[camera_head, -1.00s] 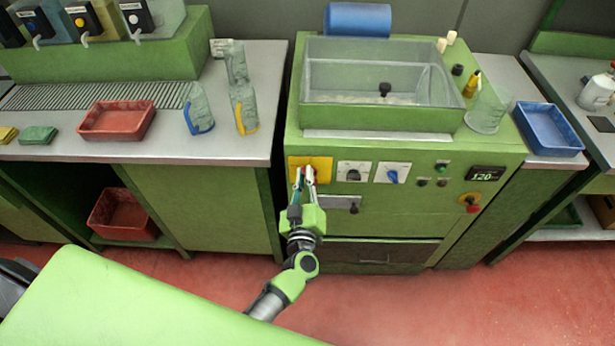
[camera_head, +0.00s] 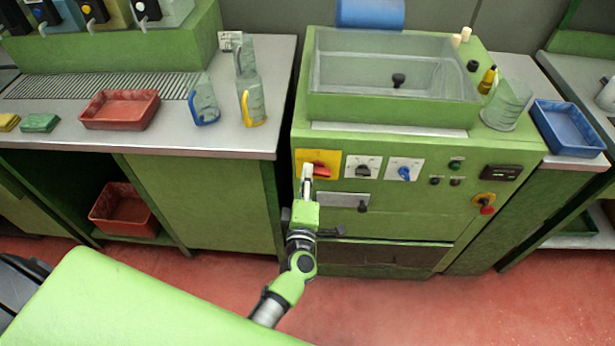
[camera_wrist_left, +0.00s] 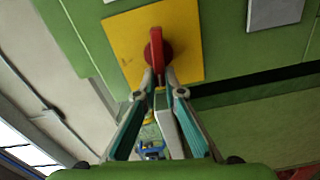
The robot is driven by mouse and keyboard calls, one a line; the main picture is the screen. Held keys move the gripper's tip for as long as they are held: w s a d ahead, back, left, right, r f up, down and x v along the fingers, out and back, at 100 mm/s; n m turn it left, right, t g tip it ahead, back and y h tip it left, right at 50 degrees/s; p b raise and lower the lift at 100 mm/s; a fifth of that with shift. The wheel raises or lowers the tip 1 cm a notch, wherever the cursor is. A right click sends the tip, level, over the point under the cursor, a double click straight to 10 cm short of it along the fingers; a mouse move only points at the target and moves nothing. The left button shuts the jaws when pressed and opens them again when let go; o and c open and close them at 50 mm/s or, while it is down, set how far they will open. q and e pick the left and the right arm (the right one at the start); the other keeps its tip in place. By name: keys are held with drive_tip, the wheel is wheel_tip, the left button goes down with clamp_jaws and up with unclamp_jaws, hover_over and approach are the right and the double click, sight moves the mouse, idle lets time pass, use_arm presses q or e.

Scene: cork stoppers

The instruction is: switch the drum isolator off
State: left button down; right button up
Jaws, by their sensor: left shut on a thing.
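The drum isolator is a red rotary handle (camera_head: 322,171) on a yellow plate (camera_head: 329,157), at the left end of the green machine's front panel. My left gripper (camera_head: 307,170) is at the handle, its fingers seen nearly edge-on. The handle lies about level across the plate in the head view. In the left wrist view the red handle (camera_wrist_left: 157,48) stands out from its round base on the yellow plate (camera_wrist_left: 187,35), and its near end is between the fingertips of my left gripper (camera_wrist_left: 165,92). The gripper is shut on it. My right gripper is out of view.
Beside the isolator are a black switch (camera_head: 363,169) and a blue switch (camera_head: 404,172). Small buttons, a display (camera_head: 500,173) and a red emergency stop (camera_head: 486,208) are farther right. A metal latch plate (camera_head: 343,200) is just below. The floor in front is clear.

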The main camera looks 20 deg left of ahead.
use_arm(q)
drive_tip(key=shift+f+n+b, duration=0.35)
drive_tip(key=shift+n+b, duration=0.15)
drive_tip(key=shift+n, duration=0.5)
drive_tip(key=c, duration=2.1)
unclamp_jaws()
drive_tip(key=shift+c, duration=0.2)
drive_tip(key=v, duration=1.2)
drive_tip(key=shift+r, duration=0.1)
